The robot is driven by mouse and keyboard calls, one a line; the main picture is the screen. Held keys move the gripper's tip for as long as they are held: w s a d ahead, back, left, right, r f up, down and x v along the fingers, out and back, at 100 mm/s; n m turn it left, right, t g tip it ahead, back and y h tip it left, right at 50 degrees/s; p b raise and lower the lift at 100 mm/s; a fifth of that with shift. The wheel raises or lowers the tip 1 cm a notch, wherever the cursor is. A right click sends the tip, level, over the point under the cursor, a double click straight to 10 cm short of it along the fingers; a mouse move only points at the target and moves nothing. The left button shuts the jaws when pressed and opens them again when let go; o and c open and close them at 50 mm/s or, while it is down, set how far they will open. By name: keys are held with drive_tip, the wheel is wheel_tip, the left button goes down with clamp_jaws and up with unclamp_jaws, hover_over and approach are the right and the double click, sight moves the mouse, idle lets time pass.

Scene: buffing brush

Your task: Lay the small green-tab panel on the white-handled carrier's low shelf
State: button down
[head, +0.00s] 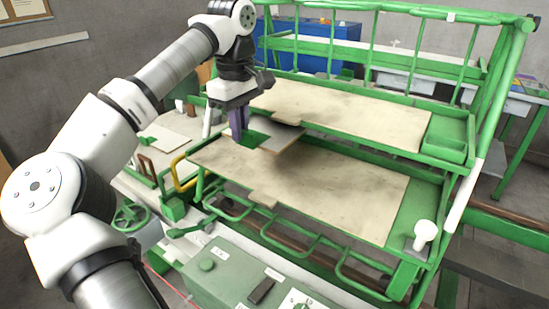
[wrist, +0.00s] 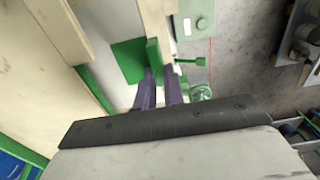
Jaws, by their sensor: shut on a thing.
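My gripper (head: 238,128) has purple fingers shut on the upright green tab of a small panel (head: 282,138). The panel is thin and grey-tan, with a green patch at its tabbed end. It appears held roughly level over the rear left of the low shelf (head: 345,200), with a dark shadow on the shelf below. In the wrist view the fingers (wrist: 160,75) close on the green tab (wrist: 153,55), beside the green patch. The low shelf belongs to a green carrier (head: 448,185) with a white handle sleeve (head: 465,195) on its right post. Exact clearance cannot be told.
The carrier's upper shelf (head: 370,117) with a pale board is close behind the panel. A white knob (head: 425,232) stands at the low shelf's right front. A green control box (head: 235,275) is in front. The low shelf's middle and right are bare.

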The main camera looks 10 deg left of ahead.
wheel_tip(320, 180, down, 9)
drive_tip(key=shift+s+r+p, duration=0.1)
drive_tip(key=shift+r+p, duration=0.1)
drive_tip(key=shift+p, duration=0.35)
drive_tip(key=shift+f, duration=0.2)
drive_tip(key=c, duration=1.5)
unclamp_jaws()
drive_tip(key=shift+c, duration=0.2)
drive_tip(key=shift+o, duration=0.2)
wheel_tip(320, 180, up, 12)
drive_tip(key=shift+r+b, duration=0.25)
drive_tip(key=shift+b, duration=0.25)
